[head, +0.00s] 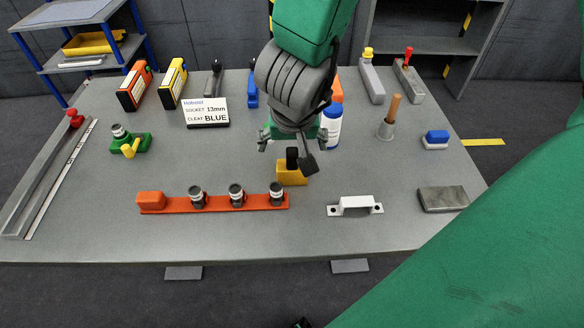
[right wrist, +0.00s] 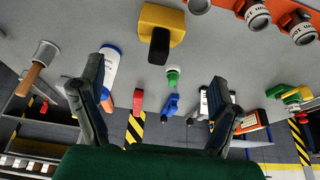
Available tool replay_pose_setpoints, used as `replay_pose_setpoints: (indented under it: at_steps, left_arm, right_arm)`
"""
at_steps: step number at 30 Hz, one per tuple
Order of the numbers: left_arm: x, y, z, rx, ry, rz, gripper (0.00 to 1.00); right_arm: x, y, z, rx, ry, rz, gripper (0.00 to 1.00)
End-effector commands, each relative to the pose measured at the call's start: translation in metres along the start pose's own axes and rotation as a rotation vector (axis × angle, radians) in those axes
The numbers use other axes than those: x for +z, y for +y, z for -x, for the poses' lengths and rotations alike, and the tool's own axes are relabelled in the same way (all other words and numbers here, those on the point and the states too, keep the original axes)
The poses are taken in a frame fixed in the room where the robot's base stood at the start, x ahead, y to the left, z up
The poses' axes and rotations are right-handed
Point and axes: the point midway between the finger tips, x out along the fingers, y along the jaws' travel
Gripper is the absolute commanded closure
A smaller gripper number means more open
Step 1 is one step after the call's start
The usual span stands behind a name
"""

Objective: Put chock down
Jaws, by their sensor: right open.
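The chock looks to be the yellow block with a black knob (head: 291,175). It stands on the grey table (head: 90,225) just behind the right end of the orange rail. In the right wrist view the chock (right wrist: 157,28) shows ahead of the spread fingers, with its knob towards the camera. My right gripper (head: 293,142) hangs over and just behind the chock, partly in front of the knob. In the right wrist view my right gripper (right wrist: 160,70) is open with nothing between its fingers. Whether a finger touches the knob I cannot tell. My left gripper is not in view.
An orange rail (head: 165,207) with several dark fittings lies at the front. A white handle (head: 356,205) and a grey block (head: 443,198) stand to the right. A sign (head: 206,112), a blue-white bottle (head: 331,125) and a wooden-handled tool (head: 389,118) stand behind.

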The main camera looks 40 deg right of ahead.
Motion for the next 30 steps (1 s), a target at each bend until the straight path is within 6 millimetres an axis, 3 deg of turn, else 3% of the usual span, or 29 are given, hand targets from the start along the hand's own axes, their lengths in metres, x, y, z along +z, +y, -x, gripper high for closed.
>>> replay_pose_setpoints:
  at_steps: [1, 7, 17, 26, 30]
  left_arm:
    - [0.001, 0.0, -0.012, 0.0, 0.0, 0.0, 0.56]
    - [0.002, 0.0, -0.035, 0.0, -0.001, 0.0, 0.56]
    - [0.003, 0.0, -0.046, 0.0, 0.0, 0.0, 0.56]
    - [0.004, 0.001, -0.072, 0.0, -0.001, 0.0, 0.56]
    - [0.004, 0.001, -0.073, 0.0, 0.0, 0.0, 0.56]
  right_arm:
    - [0.003, -0.001, -0.016, 0.001, -0.001, 0.0, 0.16]
    - [0.004, -0.002, -0.054, 0.003, 0.0, 0.001, 0.16]
    - [0.002, -0.001, -0.076, 0.001, 0.001, 0.0, 0.16]
    - [0.002, 0.004, -0.12, 0.002, 0.0, 0.001, 0.16]
    - [0.001, 0.003, -0.123, 0.001, 0.003, 0.002, 0.16]
